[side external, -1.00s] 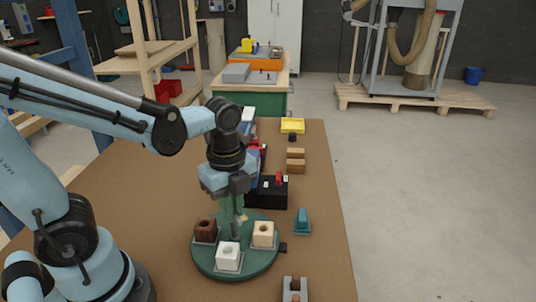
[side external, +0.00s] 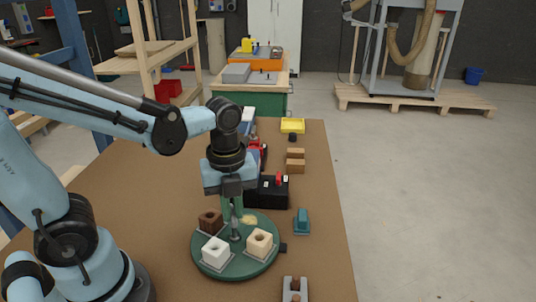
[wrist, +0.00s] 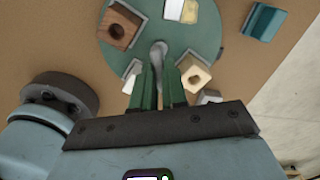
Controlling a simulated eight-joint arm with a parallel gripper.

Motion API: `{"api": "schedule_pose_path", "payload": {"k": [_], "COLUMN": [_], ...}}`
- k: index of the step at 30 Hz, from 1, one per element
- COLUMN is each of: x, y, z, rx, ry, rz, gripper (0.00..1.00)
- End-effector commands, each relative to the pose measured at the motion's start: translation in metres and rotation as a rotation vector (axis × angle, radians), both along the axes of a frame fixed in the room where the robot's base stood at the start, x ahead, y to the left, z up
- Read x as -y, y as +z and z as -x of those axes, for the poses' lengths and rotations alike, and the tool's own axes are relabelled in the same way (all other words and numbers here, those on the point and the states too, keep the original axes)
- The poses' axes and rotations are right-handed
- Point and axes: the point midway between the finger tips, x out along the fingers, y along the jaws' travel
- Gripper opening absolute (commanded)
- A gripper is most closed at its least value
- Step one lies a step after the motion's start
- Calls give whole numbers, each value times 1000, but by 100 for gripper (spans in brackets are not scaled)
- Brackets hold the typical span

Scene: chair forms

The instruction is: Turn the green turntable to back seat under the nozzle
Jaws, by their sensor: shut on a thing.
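The green turntable (side external: 266,264) lies on the brown tabletop; it also shows in the wrist view (wrist: 206,30). A brown block (side external: 210,220), a white block (side external: 215,250) and a cream block (side external: 259,242), with holes on top, stand on it. In the wrist view, the brown block (wrist: 118,25) is upper left, the cream block (wrist: 193,72) is right, and a pale piece (wrist: 181,10) is at the top. My gripper (side external: 233,212) points down over the middle, its green fingers (wrist: 160,82) shut on the grey central post (side external: 235,236). I cannot make out a nozzle.
A teal block (side external: 302,221) stands right of the turntable, and a grey forked holder (side external: 295,289) stands in front. A black box (side external: 270,192) with red parts, wooden blocks (side external: 295,160) and a yellow tray (side external: 292,125) lie behind. The left tabletop is clear.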

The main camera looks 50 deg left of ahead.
Motion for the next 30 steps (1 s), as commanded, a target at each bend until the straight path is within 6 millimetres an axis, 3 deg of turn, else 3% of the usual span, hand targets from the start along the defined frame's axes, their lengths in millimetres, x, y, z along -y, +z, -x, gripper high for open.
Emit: {"api": "schedule_pose_path", "payload": {"k": [30], "x": [0], "y": [0], "z": [1], "rx": [-1], "ry": [-511], "rz": [1], "gripper": [0]}}
